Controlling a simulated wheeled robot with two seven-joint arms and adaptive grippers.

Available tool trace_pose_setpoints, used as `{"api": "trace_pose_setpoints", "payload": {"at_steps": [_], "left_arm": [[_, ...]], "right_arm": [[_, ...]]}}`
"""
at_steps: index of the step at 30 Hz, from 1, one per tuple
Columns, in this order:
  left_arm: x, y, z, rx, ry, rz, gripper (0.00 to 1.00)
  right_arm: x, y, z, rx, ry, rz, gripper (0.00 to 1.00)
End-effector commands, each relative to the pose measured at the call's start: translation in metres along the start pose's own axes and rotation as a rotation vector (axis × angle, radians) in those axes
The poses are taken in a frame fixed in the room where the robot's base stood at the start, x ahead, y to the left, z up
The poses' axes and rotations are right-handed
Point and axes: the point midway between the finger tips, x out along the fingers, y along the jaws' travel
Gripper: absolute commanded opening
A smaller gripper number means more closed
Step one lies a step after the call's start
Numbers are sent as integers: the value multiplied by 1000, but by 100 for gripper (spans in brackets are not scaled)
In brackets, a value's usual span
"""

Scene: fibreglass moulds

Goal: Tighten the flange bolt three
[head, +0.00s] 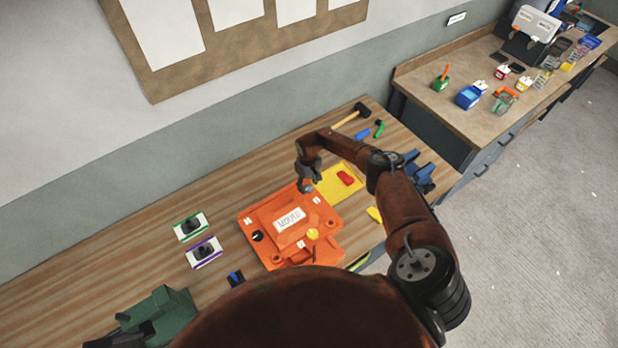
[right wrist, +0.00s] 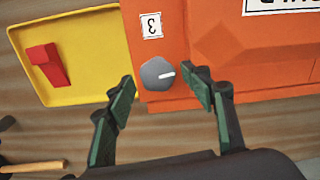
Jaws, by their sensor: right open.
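The orange mould (head: 272,214) lies on the wooden bench in the head view, with a white name label on its raised middle. Flange bolt three (right wrist: 157,74) is a grey hexagonal head with a white mark pointing right, beside the "3" label (right wrist: 151,25) on the mould's flange. My right gripper (head: 306,186) is over the mould's far corner and hides this bolt in the head view. In the right wrist view its open fingers (right wrist: 161,86) stand on either side of the bolt, with gaps showing. My left gripper is not in view.
A yellow tray (right wrist: 92,60) with a red piece (right wrist: 45,63) adjoins the mould. A black knob (head: 257,236) and a yellow knob (head: 312,234) sit on the mould. A hammer (head: 350,117) lies behind, a green vise-like object (head: 160,313) at lower left.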

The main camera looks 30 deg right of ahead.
Motion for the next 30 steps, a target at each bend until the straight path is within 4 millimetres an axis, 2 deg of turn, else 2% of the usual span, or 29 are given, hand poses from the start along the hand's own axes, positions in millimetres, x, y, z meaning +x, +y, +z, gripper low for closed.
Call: {"api": "trace_pose_setpoints", "payload": {"at_steps": [25, 30], "left_arm": [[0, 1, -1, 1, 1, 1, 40], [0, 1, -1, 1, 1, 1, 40]], "right_arm": [[-50, 4, 0, 6, 3, 4, 50], [-69, 4, -1, 4, 4, 6, 50]]}}
